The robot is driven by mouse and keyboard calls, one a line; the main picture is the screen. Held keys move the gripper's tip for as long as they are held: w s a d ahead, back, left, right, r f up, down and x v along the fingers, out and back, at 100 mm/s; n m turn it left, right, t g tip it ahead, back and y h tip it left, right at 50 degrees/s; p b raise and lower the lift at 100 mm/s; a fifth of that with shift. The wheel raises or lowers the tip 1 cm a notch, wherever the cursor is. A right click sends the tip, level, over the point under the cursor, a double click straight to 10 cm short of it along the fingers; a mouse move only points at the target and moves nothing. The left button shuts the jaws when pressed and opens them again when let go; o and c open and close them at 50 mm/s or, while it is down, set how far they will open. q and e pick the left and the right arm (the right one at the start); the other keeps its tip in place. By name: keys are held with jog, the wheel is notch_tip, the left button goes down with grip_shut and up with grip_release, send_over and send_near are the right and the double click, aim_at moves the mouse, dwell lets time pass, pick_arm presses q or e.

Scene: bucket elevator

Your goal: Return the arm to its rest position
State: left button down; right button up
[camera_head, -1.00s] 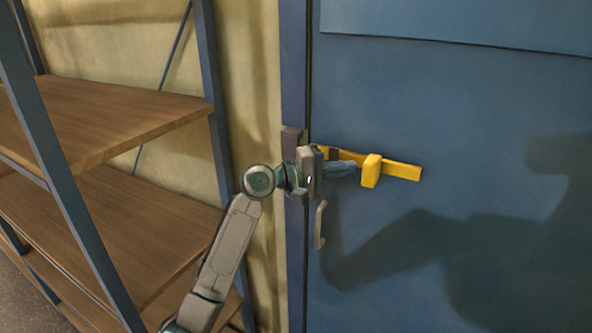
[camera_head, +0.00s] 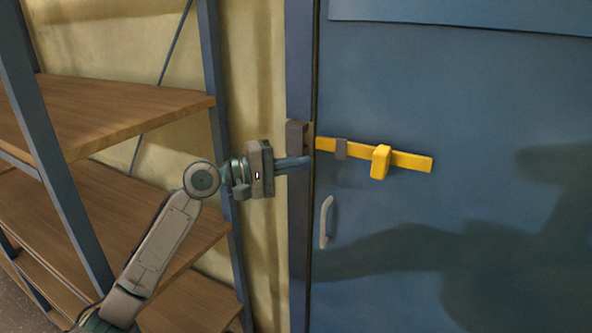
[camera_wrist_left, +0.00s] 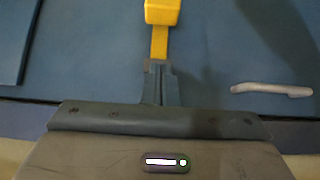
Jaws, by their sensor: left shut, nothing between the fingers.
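My left gripper (camera_head: 305,161) is shut and empty in the head view, in front of the door frame, just left of the yellow bar (camera_head: 410,160). In the left wrist view its closed fingers (camera_wrist_left: 160,70) point toward the yellow bar (camera_wrist_left: 159,42); I cannot tell the exact gap between them. My left arm comes in from the lower left. My right gripper is not in view.
A pale door handle (camera_head: 326,222) sits below the bar and also shows in the left wrist view (camera_wrist_left: 271,89). A shelf rack with wooden boards (camera_head: 110,115) and blue posts stands on the left, close to my left arm. A grey catch (camera_head: 297,138) is on the door frame.

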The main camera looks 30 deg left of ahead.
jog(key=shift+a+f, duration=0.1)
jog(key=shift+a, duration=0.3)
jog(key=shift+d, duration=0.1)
